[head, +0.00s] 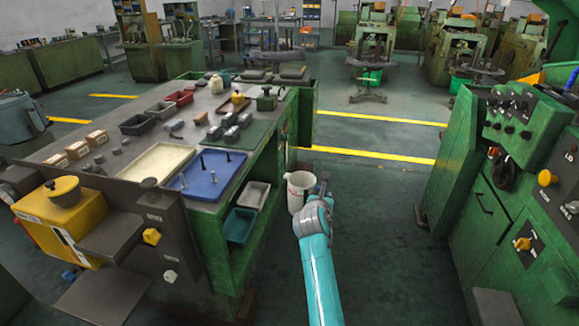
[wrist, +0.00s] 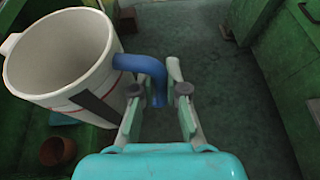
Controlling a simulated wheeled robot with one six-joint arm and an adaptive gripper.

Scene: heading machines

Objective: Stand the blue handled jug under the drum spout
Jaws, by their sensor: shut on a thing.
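The jug (head: 298,192) is white with thin red lines and a blue handle (wrist: 147,67). In the head view it is held off the floor beside the green bench, mouth up. My gripper (head: 321,192) is at the jug's right side, shut on the blue handle. In the wrist view my gripper (wrist: 169,88) has the handle between its fingers, and the jug (wrist: 62,65) fills the left side, its inside looking empty. A grey-blue drum (head: 17,118) stands at the far left of the head view. I cannot make out a spout on it.
The green bench (head: 290,125) on the left carries trays, boxes and metal parts. A yellow tank (head: 62,215) is at its near end. A green control cabinet (head: 490,180) stands on the right. The floor aisle (head: 380,220) between them is clear.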

